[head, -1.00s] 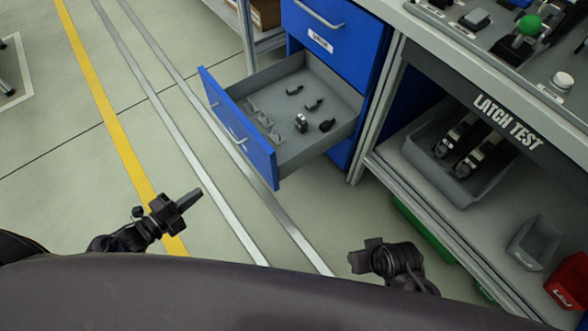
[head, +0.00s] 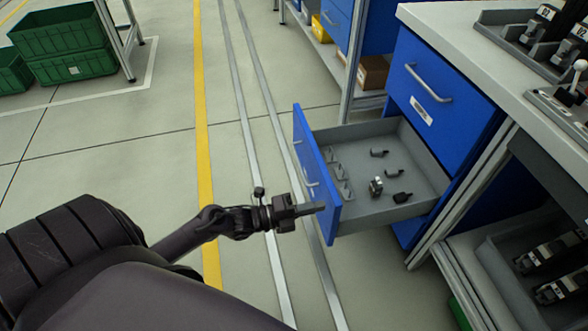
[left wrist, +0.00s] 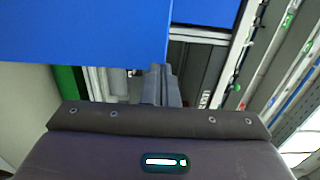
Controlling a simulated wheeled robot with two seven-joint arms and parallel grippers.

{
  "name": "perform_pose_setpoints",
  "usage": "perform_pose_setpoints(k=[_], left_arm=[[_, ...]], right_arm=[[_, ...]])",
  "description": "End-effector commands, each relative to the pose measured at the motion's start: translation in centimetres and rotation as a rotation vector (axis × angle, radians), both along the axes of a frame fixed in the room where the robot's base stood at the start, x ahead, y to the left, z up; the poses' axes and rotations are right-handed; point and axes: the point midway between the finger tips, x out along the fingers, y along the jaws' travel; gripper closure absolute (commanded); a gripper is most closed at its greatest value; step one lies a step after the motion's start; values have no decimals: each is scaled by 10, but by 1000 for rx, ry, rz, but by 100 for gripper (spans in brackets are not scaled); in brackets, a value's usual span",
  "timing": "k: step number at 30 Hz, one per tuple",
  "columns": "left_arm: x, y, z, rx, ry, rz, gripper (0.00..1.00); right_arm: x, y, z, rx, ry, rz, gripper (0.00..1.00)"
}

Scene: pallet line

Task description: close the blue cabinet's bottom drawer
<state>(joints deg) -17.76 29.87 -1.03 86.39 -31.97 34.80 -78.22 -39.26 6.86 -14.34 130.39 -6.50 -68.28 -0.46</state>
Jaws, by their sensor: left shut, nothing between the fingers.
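The blue cabinet (head: 440,92) stands at the right in the head view. Its bottom drawer (head: 420,208) is pulled out and holds several small dark parts in its grey tray. The drawer's blue front (head: 318,178) faces left and carries a silver handle. My left gripper (head: 318,208) is shut and empty, with its tips at the lower part of the drawer front; I cannot tell whether they touch. In the left wrist view the shut fingers (left wrist: 160,85) point toward a blue panel (left wrist: 90,30). My right gripper is out of view.
A workbench (head: 460,30) with fixtures on top adjoins the cabinet. A shelf (head: 360,95) with a cardboard box stands behind the drawer. Green crates (head: 70,45) sit at the far left. The floor left of the drawer is clear, with a yellow line (head: 204,130).

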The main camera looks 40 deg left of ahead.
Motion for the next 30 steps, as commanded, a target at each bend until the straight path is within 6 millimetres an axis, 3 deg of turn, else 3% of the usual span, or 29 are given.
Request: perform_pose_setpoints(k=[6, 23, 30], left_arm=[[14, -12, 0, 0, 0, 1, 100], [18, -15, -1, 0, 0, 0, 100], [34, -28, -1, 0, -3, 0, 100]], right_arm=[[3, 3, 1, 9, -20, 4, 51], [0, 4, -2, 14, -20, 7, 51], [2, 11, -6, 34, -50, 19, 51]])
